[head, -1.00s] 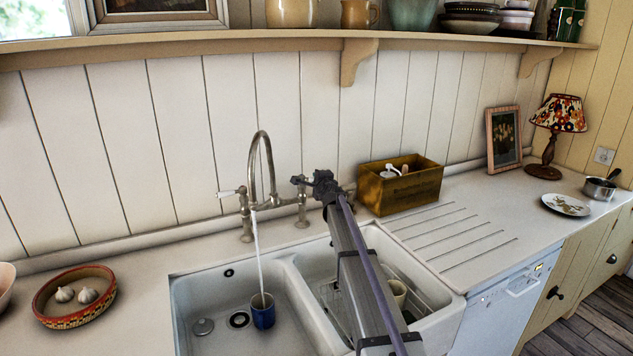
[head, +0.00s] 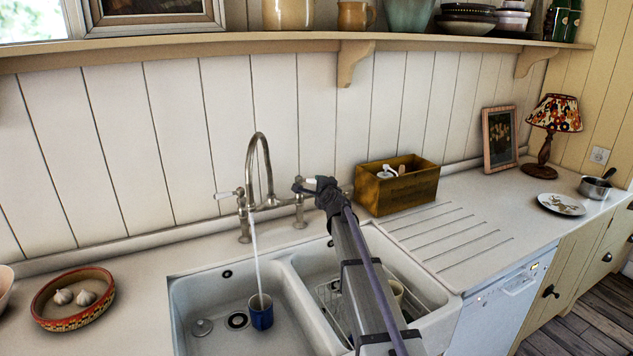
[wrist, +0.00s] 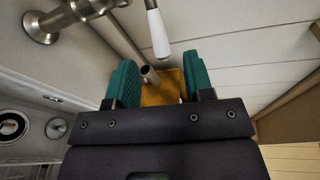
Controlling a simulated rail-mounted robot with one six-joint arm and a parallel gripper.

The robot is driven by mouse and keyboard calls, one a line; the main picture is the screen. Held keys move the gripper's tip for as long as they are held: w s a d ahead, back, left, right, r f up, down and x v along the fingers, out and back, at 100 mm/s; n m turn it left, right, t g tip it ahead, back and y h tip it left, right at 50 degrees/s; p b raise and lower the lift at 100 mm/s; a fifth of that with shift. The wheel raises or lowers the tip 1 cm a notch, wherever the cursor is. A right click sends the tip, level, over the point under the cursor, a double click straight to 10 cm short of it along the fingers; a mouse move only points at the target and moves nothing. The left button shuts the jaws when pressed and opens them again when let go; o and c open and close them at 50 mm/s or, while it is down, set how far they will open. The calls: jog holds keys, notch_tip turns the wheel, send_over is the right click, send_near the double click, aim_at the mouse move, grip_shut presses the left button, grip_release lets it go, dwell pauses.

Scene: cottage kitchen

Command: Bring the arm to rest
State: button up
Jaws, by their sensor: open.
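My gripper (head: 326,190) is at the right side of the bridge tap (head: 258,185), close to its right lever. In the wrist view my gripper (wrist: 160,82) has two green-padded fingers spread apart, with nothing held between them. The lever's white handle (wrist: 157,35) shows just beyond the fingertips, apart from the pads as far as I can tell. Its white tip (head: 311,180) also shows beside the gripper in the head view. My arm reaches over the right basin and hides part of it.
Water runs from the tap into a blue mug (head: 261,311) in the left basin. A wooden box (head: 399,190) stands close right of my gripper. A shelf (head: 290,45) runs above. A bowl of garlic (head: 73,322) sits left. The ribbed drainboard (head: 450,235) is clear.

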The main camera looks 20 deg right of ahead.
jog(key=s, duration=0.3)
jog(key=shift+s+r, duration=0.25)
jog(key=shift+s, duration=0.15)
jog(key=shift+o, duration=0.2)
dwell(1.3)
